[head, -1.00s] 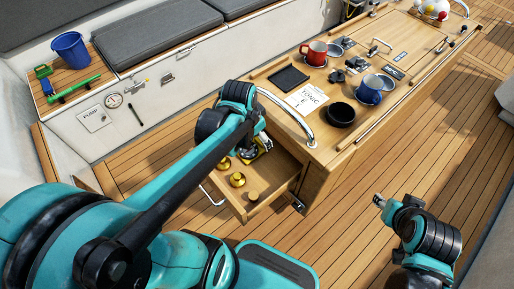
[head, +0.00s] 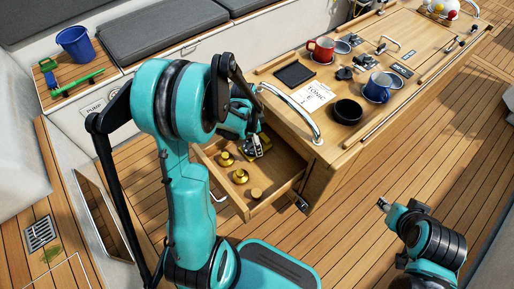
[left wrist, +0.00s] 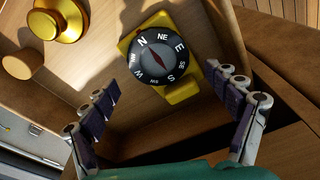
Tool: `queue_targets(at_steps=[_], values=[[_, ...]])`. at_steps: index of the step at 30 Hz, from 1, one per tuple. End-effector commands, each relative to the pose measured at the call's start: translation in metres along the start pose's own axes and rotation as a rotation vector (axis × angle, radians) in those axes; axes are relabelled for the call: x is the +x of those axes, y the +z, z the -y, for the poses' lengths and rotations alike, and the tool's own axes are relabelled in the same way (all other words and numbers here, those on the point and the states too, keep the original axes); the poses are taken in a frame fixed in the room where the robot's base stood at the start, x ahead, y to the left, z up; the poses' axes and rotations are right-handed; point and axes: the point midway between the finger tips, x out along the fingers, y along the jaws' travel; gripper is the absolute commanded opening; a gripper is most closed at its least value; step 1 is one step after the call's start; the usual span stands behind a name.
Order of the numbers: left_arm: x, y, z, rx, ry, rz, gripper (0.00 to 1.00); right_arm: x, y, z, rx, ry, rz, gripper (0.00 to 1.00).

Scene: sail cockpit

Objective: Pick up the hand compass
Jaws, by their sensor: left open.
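The hand compass (left wrist: 159,55) has a black dial with white letters and a red needle on a yellow body. It lies in the open wooden drawer (head: 278,188). In the left wrist view it is just beyond and between the spread fingers of my left gripper (left wrist: 167,112), which is open and empty. In the head view the left gripper (head: 256,146) is at the drawer's back corner and mostly hides the compass. My right gripper (head: 383,204) is out over the deck at right, away from the drawer; its fingers are too small to read.
The drawer walls (left wrist: 215,28) stand close around the left gripper. Above is the table (head: 330,75) with a black bowl (head: 347,111) and mugs.

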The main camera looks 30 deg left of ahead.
Motion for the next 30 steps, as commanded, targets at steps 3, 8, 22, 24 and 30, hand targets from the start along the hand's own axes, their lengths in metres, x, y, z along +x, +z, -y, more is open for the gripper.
queue_targets(at_steps=[3, 8, 22, 24, 30], values=[[0.0205, 0.0, 0.0003, 0.001, -0.001, -0.001, 0.88, 0.0094, 0.0068, 0.0, 0.0, 0.0, 0.0, 0.4], [0.0215, -0.0004, 0.0003, 0.0, -0.001, -0.001, 0.88, 0.0086, 0.0062, 0.0, 0.0, 0.0, 0.0, 0.4], [0.0209, -0.0003, 0.0002, 0.0, -0.001, -0.001, 0.24, 0.0084, 0.006, 0.0, 0.0, 0.0, 0.0, 0.4], [0.021, -0.0003, 0.0002, 0.0, -0.001, -0.001, 0.24, 0.0084, 0.006, 0.0, 0.0, 0.0, 0.0, 0.4], [0.0148, -0.0009, 0.0, 0.0, -0.001, -0.001, 0.24, 0.0057, 0.0041, 0.0, 0.0, 0.0, 0.0, 0.4]])
